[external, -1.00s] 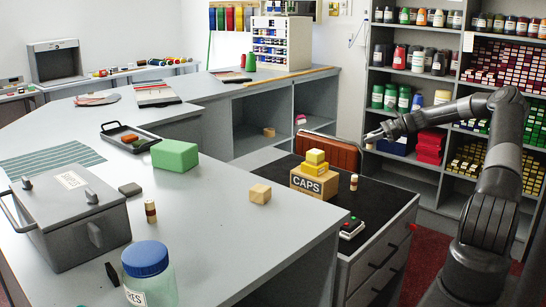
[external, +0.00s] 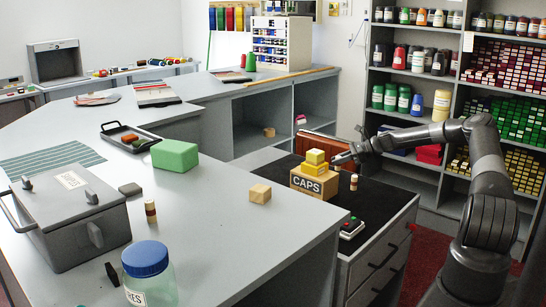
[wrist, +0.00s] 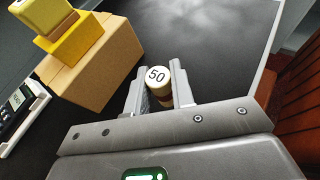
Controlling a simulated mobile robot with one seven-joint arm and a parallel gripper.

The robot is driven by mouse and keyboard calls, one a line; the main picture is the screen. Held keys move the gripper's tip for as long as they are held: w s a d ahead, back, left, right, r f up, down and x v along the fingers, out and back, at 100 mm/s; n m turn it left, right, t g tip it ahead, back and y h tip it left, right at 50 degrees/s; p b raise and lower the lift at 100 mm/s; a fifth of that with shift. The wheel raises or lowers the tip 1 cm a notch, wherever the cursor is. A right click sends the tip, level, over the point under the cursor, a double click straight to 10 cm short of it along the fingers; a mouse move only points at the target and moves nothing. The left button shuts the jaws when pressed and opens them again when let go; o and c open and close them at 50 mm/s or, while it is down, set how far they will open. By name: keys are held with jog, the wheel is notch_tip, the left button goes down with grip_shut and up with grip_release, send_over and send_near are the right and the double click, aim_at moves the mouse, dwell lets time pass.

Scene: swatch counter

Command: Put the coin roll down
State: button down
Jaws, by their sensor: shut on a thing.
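My gripper (wrist: 158,92) is shut on a coin roll (wrist: 157,76). The roll shows between the fingers in the wrist view, its round pale end marked 50 facing the camera. Another banded roll (external: 150,211) stands on the grey counter.
Yellow blocks (external: 315,163) are stacked on the CAPS box, close to my gripper. A card terminal (external: 351,228) lies near the black top's front edge. A brown chair back (external: 320,146) is behind. The black top has bare room in front of the box.

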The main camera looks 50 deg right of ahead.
aim_at(339, 167)
jog(key=shift+f, duration=1.8)
jog(key=c, duration=1.2)
grip_release()
jog(key=shift+f, duration=0.15)
jog(key=shift+c, duration=0.2)
jog(key=shift+s+d+r, duration=0.15)
jog(key=shift+r, duration=0.05)
jog(key=v, duration=1.1)
jog(key=shift+s+d+r, duration=0.1)
jog(key=shift+s, duration=0.15)
